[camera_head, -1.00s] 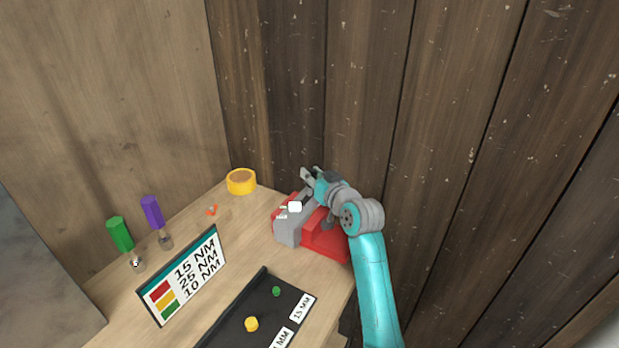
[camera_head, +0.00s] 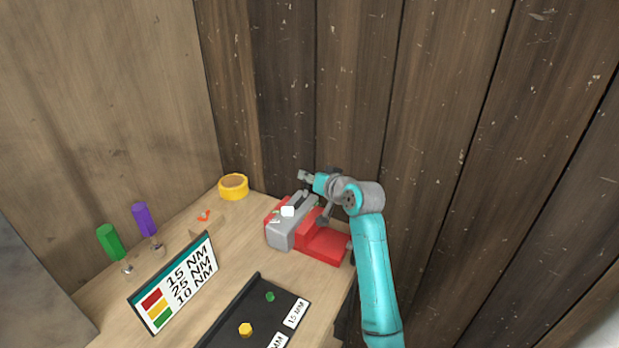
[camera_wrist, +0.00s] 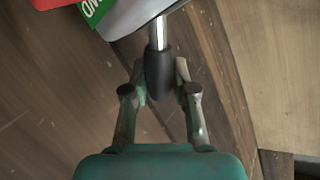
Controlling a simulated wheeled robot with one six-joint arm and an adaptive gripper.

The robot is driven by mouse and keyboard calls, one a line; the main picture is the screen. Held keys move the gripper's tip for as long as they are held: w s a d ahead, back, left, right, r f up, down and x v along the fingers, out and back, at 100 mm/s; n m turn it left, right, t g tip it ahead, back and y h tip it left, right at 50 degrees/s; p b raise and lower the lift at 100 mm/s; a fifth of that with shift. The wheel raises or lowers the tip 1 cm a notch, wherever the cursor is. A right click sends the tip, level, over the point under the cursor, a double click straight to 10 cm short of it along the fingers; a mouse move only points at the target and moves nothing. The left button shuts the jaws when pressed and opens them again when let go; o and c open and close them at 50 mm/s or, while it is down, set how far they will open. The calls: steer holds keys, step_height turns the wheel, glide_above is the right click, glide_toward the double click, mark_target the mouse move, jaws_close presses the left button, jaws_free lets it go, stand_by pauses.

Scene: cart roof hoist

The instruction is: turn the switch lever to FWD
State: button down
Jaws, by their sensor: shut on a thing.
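The switch lever (camera_wrist: 158,34) shows in the wrist view as a bright metal rod with a black grip (camera_wrist: 160,75). My gripper (camera_wrist: 161,82) is shut on the black grip, one finger on each side. The rod runs up to a grey housing with a green label (camera_wrist: 93,8) at the top; only part of its white lettering is in view, and FWD cannot be read. In the head view my gripper (camera_head: 304,176) is near the back wall, above and behind a red and grey device (camera_head: 322,246). The lever cannot be made out there.
The wooden bench (camera_head: 226,258) also holds a yellow ring (camera_head: 233,187), a torque sign (camera_head: 175,283), green (camera_head: 111,242) and purple (camera_head: 145,219) handled tools, and a black tray (camera_head: 258,312). Plank walls stand close behind and to the right of my arm.

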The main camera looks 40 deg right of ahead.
steer(key=c, duration=0.9)
jaws_free()
steer(key=v, duration=1.2)
